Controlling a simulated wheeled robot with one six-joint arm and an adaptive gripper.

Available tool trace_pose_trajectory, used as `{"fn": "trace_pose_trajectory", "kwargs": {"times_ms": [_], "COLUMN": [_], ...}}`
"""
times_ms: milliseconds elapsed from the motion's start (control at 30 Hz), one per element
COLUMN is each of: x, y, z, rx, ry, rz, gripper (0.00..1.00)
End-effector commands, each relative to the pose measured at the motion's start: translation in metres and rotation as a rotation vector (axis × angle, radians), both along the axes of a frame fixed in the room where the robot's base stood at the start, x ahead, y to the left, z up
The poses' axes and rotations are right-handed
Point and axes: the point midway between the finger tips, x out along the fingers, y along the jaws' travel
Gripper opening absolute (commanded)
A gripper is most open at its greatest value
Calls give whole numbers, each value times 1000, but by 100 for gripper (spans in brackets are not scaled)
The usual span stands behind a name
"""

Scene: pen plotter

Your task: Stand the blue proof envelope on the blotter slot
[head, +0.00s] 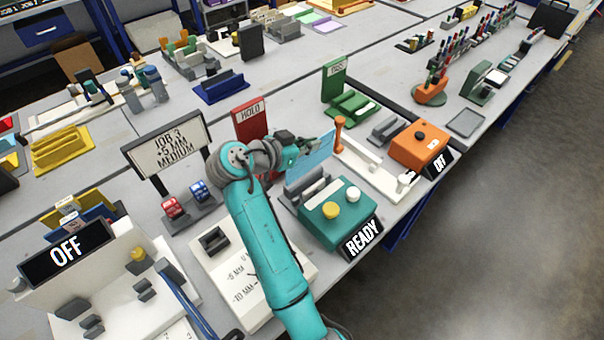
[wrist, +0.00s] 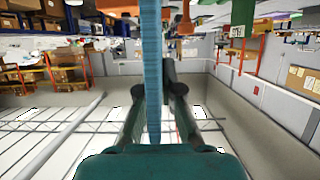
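The blue proof envelope (head: 314,158) is a thin light-blue sheet, held upright at an angle beside the red HOLD sign. In the wrist view the envelope (wrist: 151,70) shows edge-on between the fingers. My gripper (head: 298,148) is shut on it; its fingers (wrist: 154,95) lie on either side of the sheet. Below the envelope is a grey slotted block (head: 311,186), just behind the teal box with the READY sign. The envelope's lower edge is near this block; I cannot tell whether they touch. I cannot tell for certain which holder is the blotter slot.
The teal READY box (head: 335,218) stands in front, with an orange-topped post (head: 339,134) and white fixture (head: 368,168) to the right. The red HOLD sign (head: 251,122) and green sign (head: 334,80) rise behind. An orange OFF box (head: 420,147) is farther right.

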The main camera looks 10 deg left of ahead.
Motion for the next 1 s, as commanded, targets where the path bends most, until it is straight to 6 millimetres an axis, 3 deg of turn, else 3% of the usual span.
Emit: {"fn": "trace_pose_trajectory", "kwargs": {"times_ms": [200,467,700,1000], "x": [0,0,0,0], "y": [0,0,0,0], "z": [-38,-57,-86,-89], "rx": [-2,-2,-2,-1], "ry": [3,2,2,1], "rz": [0,1,1,0], "gripper": [0,0,0,0]}}
